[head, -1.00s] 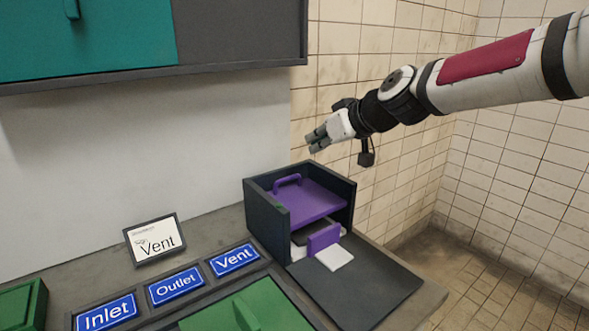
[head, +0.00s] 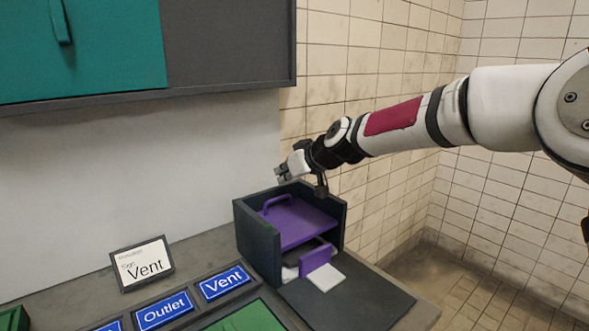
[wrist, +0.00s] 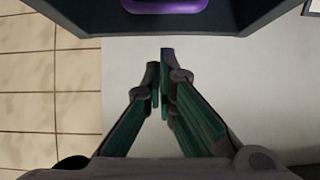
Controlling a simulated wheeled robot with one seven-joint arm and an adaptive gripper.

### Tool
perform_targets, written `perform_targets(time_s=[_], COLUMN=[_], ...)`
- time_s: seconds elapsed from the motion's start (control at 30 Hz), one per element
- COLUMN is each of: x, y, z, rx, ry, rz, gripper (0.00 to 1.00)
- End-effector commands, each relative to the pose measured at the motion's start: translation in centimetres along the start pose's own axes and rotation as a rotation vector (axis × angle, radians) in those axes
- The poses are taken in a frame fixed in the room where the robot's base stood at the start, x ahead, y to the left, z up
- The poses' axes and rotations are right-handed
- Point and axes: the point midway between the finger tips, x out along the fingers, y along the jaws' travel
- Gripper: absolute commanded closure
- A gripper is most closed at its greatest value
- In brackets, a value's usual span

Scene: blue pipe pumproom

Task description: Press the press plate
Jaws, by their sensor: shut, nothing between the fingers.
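The purple press plate (head: 295,222) with a raised bar handle (head: 279,203) lies level inside a dark open-fronted box on the counter. The handle also shows at the top edge of the wrist view (wrist: 165,5). Below the plate are white sheets (head: 324,277) and a smaller upright purple piece (head: 315,259). My gripper (head: 279,175) is shut and empty, above the back rim of the box and apart from the plate. In the wrist view its closed fingertips (wrist: 160,57) are in front of the pale wall, just short of the box's edge.
The dark box (head: 259,243) has upright side walls around the plate. A framed "Vent" card (head: 142,264) and blue Inlet, Outlet and Vent labels (head: 224,281) are to its left. A teal-doored cabinet (head: 85,50) hangs above left. Tiled wall stands behind.

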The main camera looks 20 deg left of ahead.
Motion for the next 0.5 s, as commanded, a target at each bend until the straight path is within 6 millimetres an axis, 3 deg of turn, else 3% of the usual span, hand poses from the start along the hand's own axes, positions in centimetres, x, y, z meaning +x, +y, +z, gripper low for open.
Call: perform_targets(time_s=[0.2,0.5], x=[2.0,2.6], y=[0.0,0.0], z=[2.2,2.8], rx=[0.003,0.0], ry=[-0.001,0.0], rz=[-0.001,-0.001], gripper=[1.0,1.0])
